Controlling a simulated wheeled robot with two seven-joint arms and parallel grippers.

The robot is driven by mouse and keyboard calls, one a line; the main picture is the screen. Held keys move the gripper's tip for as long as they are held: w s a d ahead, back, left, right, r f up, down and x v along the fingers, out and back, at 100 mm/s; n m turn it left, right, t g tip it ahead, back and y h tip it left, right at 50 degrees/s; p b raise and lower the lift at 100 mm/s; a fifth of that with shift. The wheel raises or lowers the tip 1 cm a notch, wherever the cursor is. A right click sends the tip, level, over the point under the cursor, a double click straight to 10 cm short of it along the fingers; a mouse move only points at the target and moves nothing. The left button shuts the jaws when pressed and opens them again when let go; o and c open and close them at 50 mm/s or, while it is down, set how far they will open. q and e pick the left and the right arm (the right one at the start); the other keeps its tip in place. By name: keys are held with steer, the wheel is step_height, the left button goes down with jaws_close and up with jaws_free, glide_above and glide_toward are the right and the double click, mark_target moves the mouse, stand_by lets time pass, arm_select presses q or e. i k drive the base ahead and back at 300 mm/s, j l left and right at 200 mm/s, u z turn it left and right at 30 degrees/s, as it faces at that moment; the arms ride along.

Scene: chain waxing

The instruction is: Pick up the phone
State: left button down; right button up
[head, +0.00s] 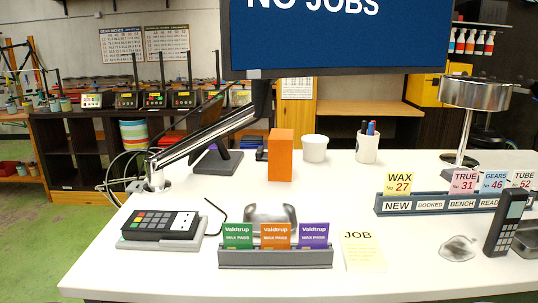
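A dark cordless phone (505,224) stands nearly upright, tilted a little, at the right end of the white counter (150,262). It has a small grey screen near its top and a keypad below. A dark grey piece (527,240) beside its lower right looks like a base and is cut off by the picture edge. I cannot tell whether the phone rests in it. Neither of my grippers shows in the head view.
A card terminal (160,221) sits at left. A pass holder (276,257), a JOB sheet (362,250) and a crumpled clear item (458,248) lie along the front. A ticket rack (420,206) and a lamp (470,110) stand behind the phone. A monitor (340,35) hangs above.

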mark_target(513, 201)
steer(key=l+u, duration=0.15)
steer(key=l, duration=0.35)
steer(key=k+l+u, duration=0.15)
steer(key=l, duration=0.35)
steer(key=l+u, duration=0.15)
steer(key=l, duration=0.35)
